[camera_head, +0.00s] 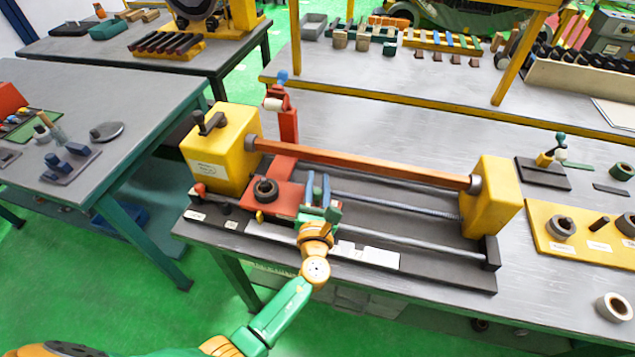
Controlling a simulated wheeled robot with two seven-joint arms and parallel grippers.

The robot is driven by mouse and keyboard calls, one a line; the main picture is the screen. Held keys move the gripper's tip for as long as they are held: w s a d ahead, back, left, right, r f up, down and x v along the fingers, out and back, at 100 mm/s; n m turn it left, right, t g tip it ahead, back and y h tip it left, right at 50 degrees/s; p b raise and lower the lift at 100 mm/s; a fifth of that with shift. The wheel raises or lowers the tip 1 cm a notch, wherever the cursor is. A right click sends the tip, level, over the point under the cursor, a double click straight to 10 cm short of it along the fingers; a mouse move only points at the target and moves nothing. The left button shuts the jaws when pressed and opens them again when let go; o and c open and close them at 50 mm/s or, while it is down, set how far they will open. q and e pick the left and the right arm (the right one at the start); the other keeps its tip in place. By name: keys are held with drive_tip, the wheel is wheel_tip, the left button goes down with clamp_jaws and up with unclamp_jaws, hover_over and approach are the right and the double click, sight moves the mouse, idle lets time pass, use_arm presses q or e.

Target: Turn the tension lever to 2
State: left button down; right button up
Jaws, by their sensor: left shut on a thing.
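The winding machine has a red carriage (283,196) between two yellow end blocks, the left one (222,150) and the right one (492,196). My left gripper (318,192) reaches in from below and is at the right edge of the carriage, its blue-grey fingers upright. It is shut on a small part there, which looks like the tension lever; the fingers hide most of it, so its setting cannot be read. A dark round knob (266,190) sits on the carriage. My right gripper is not in view.
An orange-brown bar (360,165) runs between the end blocks above the grey rods. A red post (288,122) rises behind the carriage. A red-knobbed lever (200,190) is at the front left. A yellow parts board (545,235) lies to the right. The far bench top is partly clear.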

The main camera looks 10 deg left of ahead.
sight(317, 199)
use_arm(q)
drive_tip(key=shift+r, duration=0.1)
drive_tip(key=c, duration=0.6)
unclamp_jaws()
drive_tip(key=shift+w, duration=0.1)
drive_tip(key=shift+c, duration=0.2)
drive_tip(key=s, duration=0.3)
drive_tip(key=s+d, duration=0.1)
drive_tip(key=s, duration=0.3)
drive_tip(key=shift+d, duration=0.2)
